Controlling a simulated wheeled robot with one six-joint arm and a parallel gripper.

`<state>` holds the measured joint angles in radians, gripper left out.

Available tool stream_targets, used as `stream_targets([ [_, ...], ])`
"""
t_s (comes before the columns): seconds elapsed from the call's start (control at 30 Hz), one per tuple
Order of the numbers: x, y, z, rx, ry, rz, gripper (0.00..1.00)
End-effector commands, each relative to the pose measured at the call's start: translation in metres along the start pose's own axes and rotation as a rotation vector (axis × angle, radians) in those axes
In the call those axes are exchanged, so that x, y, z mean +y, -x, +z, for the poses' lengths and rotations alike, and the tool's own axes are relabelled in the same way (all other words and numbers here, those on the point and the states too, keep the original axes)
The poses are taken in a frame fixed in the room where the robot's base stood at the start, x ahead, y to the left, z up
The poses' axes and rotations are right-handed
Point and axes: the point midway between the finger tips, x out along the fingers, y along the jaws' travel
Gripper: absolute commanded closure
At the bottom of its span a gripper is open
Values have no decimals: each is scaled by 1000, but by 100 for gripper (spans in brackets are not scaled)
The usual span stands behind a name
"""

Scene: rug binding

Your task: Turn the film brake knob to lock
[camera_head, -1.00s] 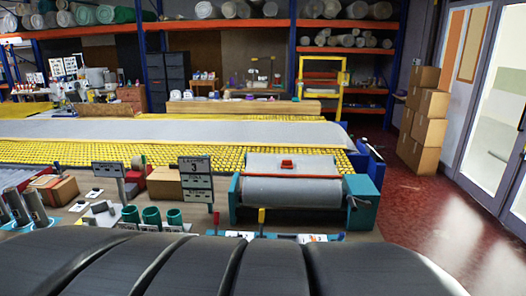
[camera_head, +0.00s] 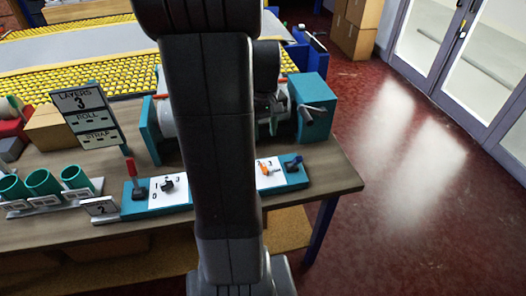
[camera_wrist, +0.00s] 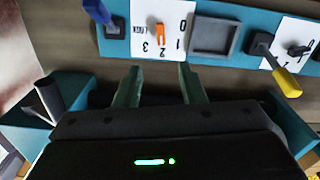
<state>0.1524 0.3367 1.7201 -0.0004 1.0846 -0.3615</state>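The orange knob (camera_wrist: 159,33), probably the film brake knob, sits on a white dial plate marked 0, 1, 2, 3 and a small word that looks like LOCK. Its pointer faces near the 2. In the head view the orange knob (camera_head: 266,169) is on the right part of the teal control strip (camera_head: 205,194), beside my arm. My gripper (camera_wrist: 159,67) is open and empty in the wrist view, its two fingers apart and pointed toward the orange knob. I see no contact. In the head view my arm hides the middle of the strip.
A blue lever (camera_wrist: 97,10) and a yellow lever (camera_wrist: 285,80) flank the orange knob. A black knob (camera_wrist: 299,50) and a grey recess (camera_wrist: 214,37) are on the strip. The teal roller unit (camera_head: 314,95) with its crank stands behind. Red floor lies right of the bench.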

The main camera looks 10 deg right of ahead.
Motion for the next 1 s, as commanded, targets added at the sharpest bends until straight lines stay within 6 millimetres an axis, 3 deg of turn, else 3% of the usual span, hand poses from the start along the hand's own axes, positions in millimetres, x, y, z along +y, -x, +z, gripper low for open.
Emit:
stream_targets([
  [0.17, 0, -23, 1, -5, 0, -2, 64],
  [0.6, -1, -110, 2, -5, -1, -2, 64],
  [0.8, 0, -129, 1, -2, -1, -1, 64],
  [1.0, 0, -135, 1, 0, -1, 0, 64],
])
